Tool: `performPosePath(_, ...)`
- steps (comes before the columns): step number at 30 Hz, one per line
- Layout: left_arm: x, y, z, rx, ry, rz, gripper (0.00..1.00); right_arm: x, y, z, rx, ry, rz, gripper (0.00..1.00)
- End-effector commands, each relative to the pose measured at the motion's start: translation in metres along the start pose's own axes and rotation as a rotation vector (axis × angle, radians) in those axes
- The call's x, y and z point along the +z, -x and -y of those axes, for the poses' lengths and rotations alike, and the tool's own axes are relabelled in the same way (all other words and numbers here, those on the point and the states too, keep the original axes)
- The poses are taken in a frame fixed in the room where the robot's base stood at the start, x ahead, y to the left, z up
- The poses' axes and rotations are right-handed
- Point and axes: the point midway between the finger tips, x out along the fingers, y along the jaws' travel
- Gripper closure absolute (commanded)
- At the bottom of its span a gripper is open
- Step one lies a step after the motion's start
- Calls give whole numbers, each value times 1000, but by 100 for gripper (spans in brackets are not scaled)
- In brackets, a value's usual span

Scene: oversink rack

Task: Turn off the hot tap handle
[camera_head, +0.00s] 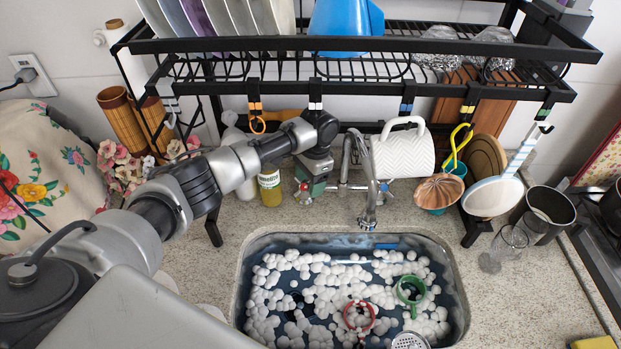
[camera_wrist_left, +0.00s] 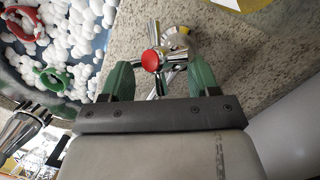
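The hot tap handle is a chrome cross handle with a red cap (camera_wrist_left: 152,61), seen in the left wrist view. In the head view its red cap (camera_head: 304,187) shows just beside my fingertips. My left gripper (camera_head: 312,186) reaches over the sink's back edge. In the left wrist view its two green fingers (camera_wrist_left: 160,76) are apart, one on each side of the handle; I cannot tell whether they touch it. The chrome tap (camera_head: 369,205) curves over the sink. The blue-marked handle (camera_head: 384,187) is to its right. My right gripper is not in view.
A sink (camera_head: 455,275) holds foamy water, a green mug (camera_head: 410,290) and a red ring-shaped item (camera_head: 359,316). A yellow bottle (camera_head: 270,187) stands close left of my gripper. A black rack (camera_head: 360,44) spans above, and a white mug (camera_head: 404,155) hangs on the right.

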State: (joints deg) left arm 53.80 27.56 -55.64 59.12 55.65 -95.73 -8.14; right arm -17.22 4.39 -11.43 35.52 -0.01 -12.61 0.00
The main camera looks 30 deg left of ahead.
Motion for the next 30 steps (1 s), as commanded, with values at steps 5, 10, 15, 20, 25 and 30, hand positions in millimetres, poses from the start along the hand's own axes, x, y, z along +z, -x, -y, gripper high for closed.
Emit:
performPosePath(5, -1, 2, 0, -1, 0, -4, 40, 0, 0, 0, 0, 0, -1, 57)
performPosePath(10, -2, 9, 1, -3, 0, -8, 40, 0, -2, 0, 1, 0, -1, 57)
performPosePath(15, -2, 36, 1, -3, 0, -11, 40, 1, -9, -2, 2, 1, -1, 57)
performPosePath(20, -2, 69, 1, -3, 1, -9, 40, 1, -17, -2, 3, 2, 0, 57)
performPosePath(25, -1, 96, 1, -1, 1, -6, 40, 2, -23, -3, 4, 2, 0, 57)
performPosePath(30, 0, 108, 1, 0, 1, -3, 40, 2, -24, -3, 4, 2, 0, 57)
